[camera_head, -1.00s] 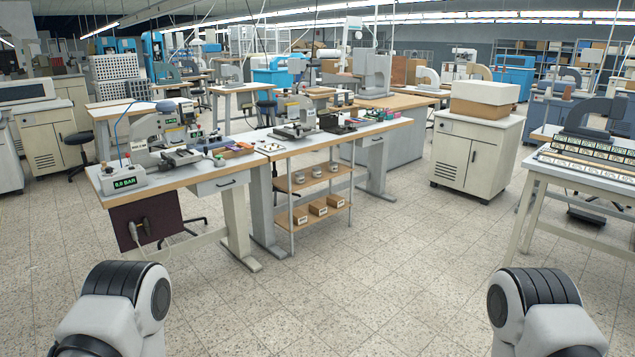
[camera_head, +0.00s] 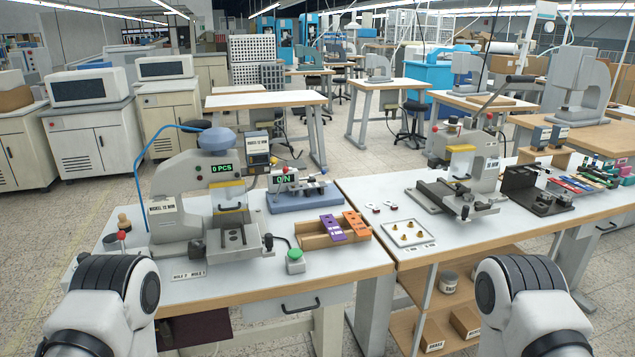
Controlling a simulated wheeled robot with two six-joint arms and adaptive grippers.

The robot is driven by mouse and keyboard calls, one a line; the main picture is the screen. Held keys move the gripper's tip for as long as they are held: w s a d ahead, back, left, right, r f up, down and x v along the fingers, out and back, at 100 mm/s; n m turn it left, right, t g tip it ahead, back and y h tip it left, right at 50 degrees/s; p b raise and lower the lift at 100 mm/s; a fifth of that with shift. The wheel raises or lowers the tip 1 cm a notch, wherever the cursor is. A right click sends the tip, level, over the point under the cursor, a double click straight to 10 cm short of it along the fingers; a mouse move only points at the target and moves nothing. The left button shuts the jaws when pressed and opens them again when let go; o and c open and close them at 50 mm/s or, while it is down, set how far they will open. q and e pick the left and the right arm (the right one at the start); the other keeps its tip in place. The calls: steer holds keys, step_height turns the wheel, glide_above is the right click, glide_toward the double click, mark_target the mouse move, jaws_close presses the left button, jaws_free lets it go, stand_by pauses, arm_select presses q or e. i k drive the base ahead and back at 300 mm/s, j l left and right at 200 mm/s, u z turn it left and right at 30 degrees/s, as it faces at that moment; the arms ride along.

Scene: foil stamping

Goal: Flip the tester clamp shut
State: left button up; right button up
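The tester (camera_head: 303,196) appears to be the small blue-grey device behind the wooden tray, with a lit green display (camera_head: 288,181) on it. A light metal clamp-like part (camera_head: 312,174) stands at its upper right. It is too small to tell whether the clamp is open or shut. Only rounded links of my two arms show at the bottom left and bottom right. Both grippers are out of view, and nothing of mine touches the tester.
A press (camera_head: 205,205) with a "0 PCS" display stands left of the tester. A wooden tray (camera_head: 335,238) with purple and orange pieces and a green button (camera_head: 295,256) are in front. A second press (camera_head: 462,170) stands on the right-hand table (camera_head: 500,235).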

mark_target(323, 172)
steer(key=i+l+u, duration=0.2)
steer(key=l+u, duration=0.15)
steer(key=l, duration=0.35)
steer(key=l+u, duration=0.35)
steer(key=l, duration=0.35)
steer(key=l+u, duration=0.4)
steer(key=l, duration=0.4)
steer(key=i, duration=0.05)
